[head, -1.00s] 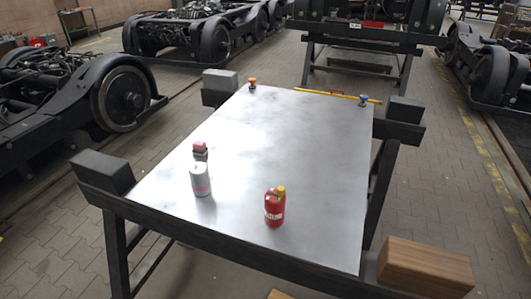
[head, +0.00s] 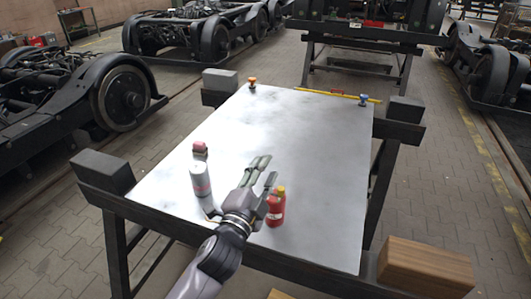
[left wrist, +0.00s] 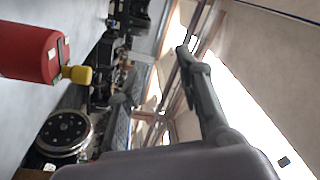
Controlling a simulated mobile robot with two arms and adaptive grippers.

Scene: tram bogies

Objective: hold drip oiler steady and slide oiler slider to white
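Which thing is the drip oiler is not clear, and I make out no slider. The red bottle (head: 275,208) with a yellow cap stands at the table's near side. It also shows sideways at the left of the left wrist view (left wrist: 30,52). A grey-white can (head: 201,181) stands to its left, and a small dark item with a pink-red top (head: 200,149) stands behind the can. My left gripper (head: 267,170) is open and empty, just left of the red bottle, fingers pointing away over the table. It partly covers the bottle. My right gripper is out of view.
The metal table top (head: 310,130) is mostly clear. Orange-topped (head: 252,83) and blue-topped (head: 363,100) items stand at its far edge, with a yellow bar (head: 335,95). Dark blocks sit at the corners, and a wooden block (head: 425,265) is at the near right. Bogies (head: 75,95) stand around.

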